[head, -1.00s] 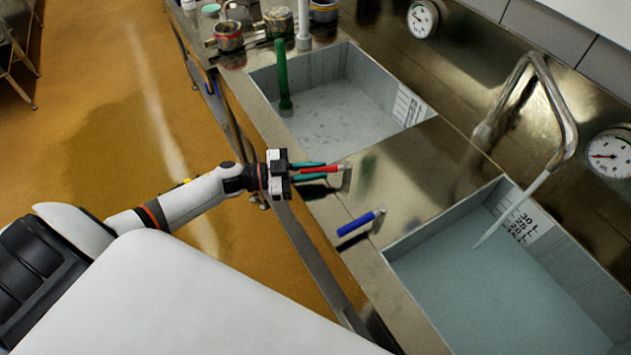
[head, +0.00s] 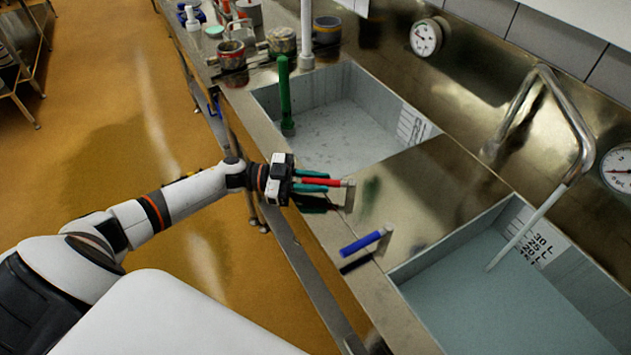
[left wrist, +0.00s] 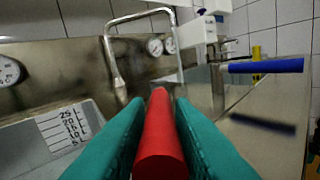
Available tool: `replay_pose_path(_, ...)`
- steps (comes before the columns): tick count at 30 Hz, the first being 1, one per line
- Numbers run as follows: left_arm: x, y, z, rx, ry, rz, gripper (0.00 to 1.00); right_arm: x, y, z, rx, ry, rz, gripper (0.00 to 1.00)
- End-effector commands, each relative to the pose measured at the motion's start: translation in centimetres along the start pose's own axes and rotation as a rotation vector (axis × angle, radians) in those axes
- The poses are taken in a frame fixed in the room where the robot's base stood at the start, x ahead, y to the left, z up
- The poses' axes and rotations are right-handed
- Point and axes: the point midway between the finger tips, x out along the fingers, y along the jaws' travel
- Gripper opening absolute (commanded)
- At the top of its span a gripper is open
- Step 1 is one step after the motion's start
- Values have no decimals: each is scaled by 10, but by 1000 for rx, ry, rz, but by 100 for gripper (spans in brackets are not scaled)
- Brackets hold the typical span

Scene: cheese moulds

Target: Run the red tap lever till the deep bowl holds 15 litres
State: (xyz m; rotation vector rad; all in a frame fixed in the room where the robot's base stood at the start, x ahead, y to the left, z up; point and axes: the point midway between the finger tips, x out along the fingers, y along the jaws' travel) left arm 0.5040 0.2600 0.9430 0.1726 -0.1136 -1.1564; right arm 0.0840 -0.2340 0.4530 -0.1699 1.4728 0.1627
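The red tap lever (head: 325,182) sticks out from a small metal mount on the counter's front edge. My left gripper (head: 312,182) is around it, with teal fingers on both sides; in the left wrist view the red lever (left wrist: 160,140) fills the gap between the fingers. The right basin (head: 500,305) holds water, and a pale stream (head: 520,235) falls into it from the bent spout (head: 575,130). Its scale (head: 535,243) shows 30 L at the top and lower marks down to the water; the exact level is hard to read. My right gripper is out of view.
A blue lever (head: 362,243) sits right of the red one. Pots (head: 232,55) stand at the counter's far end. Round gauges (head: 425,38) hang on the back wall. Open floor lies left.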

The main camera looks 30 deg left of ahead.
Motion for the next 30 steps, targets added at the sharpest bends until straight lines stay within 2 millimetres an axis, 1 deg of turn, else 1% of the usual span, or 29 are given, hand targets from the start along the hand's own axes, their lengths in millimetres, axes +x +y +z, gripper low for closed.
replay_pose_path(1,0,0,0,0,0,0,31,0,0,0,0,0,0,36)
replay_pose_path(2,0,0,0,0,0,0,36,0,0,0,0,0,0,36)
replay_pose_path(3,0,0,0,0,0,0,38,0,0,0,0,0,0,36)
replay_pose_path(11,-1,0,0,1,1,0,38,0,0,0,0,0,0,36)
replay_pose_path(14,-8,0,-2,1,3,1,38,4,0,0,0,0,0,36)
replay_pose_path(17,-22,0,-4,1,4,0,38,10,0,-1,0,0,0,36)
replay_pose_path(24,-74,-1,-5,0,6,1,38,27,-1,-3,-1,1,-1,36)
replay_pose_path(27,-93,-1,-4,-1,5,0,38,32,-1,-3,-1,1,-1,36)
replay_pose_path(30,-107,0,-3,0,3,1,38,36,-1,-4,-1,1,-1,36)
